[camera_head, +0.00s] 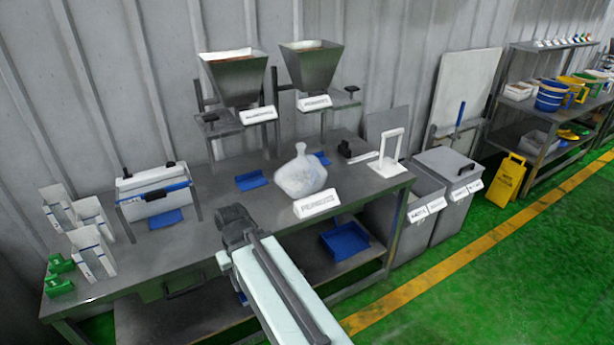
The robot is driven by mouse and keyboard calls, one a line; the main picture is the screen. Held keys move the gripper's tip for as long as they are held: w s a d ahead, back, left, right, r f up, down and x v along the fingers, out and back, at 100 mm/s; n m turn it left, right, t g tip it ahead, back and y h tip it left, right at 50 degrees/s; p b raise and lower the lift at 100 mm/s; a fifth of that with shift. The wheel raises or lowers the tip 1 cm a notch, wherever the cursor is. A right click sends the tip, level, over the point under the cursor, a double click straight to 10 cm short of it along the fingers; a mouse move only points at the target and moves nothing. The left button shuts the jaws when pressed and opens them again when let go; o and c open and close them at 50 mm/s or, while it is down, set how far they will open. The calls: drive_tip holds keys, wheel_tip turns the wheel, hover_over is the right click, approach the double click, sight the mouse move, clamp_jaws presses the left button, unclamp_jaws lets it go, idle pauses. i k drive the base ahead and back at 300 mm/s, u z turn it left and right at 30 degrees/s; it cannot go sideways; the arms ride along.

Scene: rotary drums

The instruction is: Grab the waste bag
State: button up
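A pale, bulging bag (303,177) with a narrow gathered neck stands upright on the grey metal workbench (215,222). It is the only bag-like thing I make out, and its lower front is partly hidden by a white label sign. My gripper (235,218) is the dark end of my arm, over the front part of the bench, to the left of the bag and nearer to me. It appears apart from the bag. Its fingers are too dark and small to tell whether they are open or shut.
Two hoppers (233,80) (311,66) stand behind the bag. A white stand (391,155) is to its right, a sealer-like machine (155,190) and white cartons (92,235) to its left. Two labelled grey bins (447,180) stand past the bench's right end. The green floor is clear at lower right.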

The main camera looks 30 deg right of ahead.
sight(302, 177)
drive_tip(key=i, duration=0.95)
drive_tip(key=u, duration=0.05)
